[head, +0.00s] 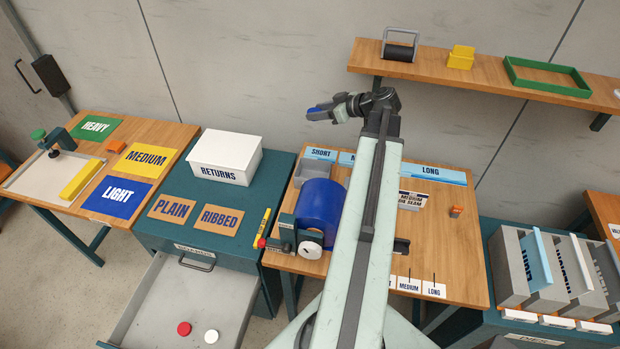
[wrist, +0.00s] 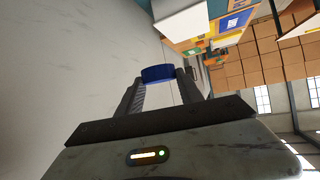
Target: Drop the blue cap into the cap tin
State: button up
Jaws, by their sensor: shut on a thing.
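My gripper (head: 320,112) is raised in the air over the benches, pointing left in the head view. It is shut on the blue cap (wrist: 158,72), which sits between the two fingertips in the wrist view. In the head view only a small blue bit of the cap (head: 317,107) shows at the gripper's end. A red cap (head: 184,328) and a white cap (head: 211,336) lie in the open grey drawer (head: 165,283) at the lower left. I cannot pick out a cap tin for certain in either view.
A white RETURNS box (head: 225,172) stands on the teal cabinet. A large blue roll (head: 320,214) lies on the middle bench beside my arm. A wall shelf (head: 483,68) holds a black roller, a yellow box (head: 461,57) and a green tray (head: 547,77). Grey racks (head: 520,275) stand right.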

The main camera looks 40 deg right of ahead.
notch_tip(320, 180, down, 19)
jog(key=s+n+g+y+b, duration=0.1)
jog(key=n+y+b, duration=0.2)
jog(key=b, duration=1.4)
jog(key=shift+s+d, duration=0.2)
jog(key=shift+s, duration=0.05)
jog(key=shift+b, duration=0.3)
notch_tip(320, 180, down, 6)
jog(key=b, duration=0.6)
jog(key=shift+r, duration=0.1)
jog(key=o, duration=1.4)
